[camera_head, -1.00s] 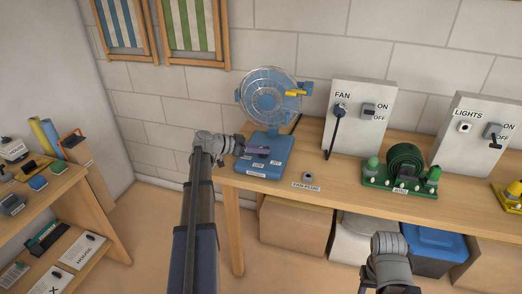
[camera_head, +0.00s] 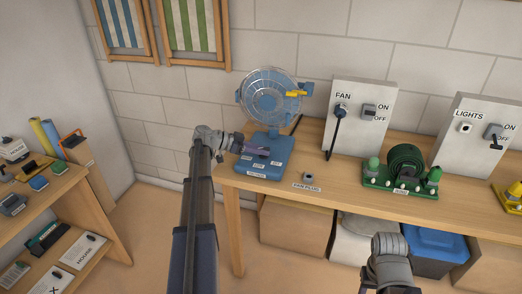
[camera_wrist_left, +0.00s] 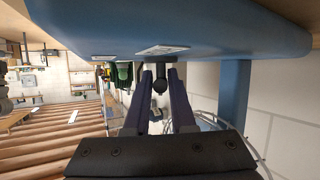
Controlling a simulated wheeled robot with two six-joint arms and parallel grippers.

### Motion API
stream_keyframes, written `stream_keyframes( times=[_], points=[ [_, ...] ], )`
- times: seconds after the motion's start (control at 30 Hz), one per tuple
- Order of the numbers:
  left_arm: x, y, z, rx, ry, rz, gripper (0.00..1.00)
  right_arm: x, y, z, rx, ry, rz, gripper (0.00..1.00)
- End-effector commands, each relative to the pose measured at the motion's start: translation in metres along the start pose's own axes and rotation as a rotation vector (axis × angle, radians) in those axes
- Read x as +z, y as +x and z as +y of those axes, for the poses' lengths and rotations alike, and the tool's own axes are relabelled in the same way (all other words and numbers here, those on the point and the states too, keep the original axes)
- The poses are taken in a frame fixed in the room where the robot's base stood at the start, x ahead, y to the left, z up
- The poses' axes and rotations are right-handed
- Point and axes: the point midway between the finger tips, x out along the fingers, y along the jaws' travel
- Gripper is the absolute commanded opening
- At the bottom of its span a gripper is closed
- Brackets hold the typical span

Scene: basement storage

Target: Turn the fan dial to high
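The blue fan (camera_head: 270,96) stands at the left end of the wooden workbench, on a blue base (camera_head: 262,172) with small white labels on it. My left gripper (camera_head: 266,151) is at the front of the base and hides the dial in the head view. In the left wrist view a dark round knob (camera_wrist_left: 160,80), which looks like the dial, lies between the fingertips of my left gripper (camera_wrist_left: 159,88). The fingers are apart; I cannot tell whether they touch the knob. My right arm shows at the lower right, but its gripper is not in view.
The fan panel (camera_head: 348,112), with a plug, a hanging black cord and a switch, stands to the right on the workbench (camera_head: 320,199). A fan plug label (camera_head: 306,188) lies at the front edge.

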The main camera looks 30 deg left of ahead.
Motion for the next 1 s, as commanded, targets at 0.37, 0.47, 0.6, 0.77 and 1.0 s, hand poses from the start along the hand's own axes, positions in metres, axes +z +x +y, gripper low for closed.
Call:
stream_keyframes(
  times=[0.37,0.47,0.6,0.77,1.0],
  points=[
    [-0.001,0.0,0.0,-0.002,0.0,0.003,0.5,0.0,0.0,0.0,0.0,0.0,0.0,0.5],
    [-0.001,0.0,0.0,-0.002,-0.001,0.004,0.5,0.0,0.0,0.0,0.0,0.0,0.0,0.5],
    [-0.003,-0.013,-0.001,-0.005,-0.002,0.004,0.5,0.0,-0.006,0.001,0.0,0.0,0.0,0.5],
    [-0.004,-0.04,-0.001,-0.005,-0.002,0.004,0.5,0.001,-0.018,0.002,0.0,0.0,0.0,0.5],
    [-0.002,-0.07,0.0,-0.002,-0.001,0.003,0.5,0.002,-0.028,0.003,0.0,0.0,0.0,0.5]
  ],
)
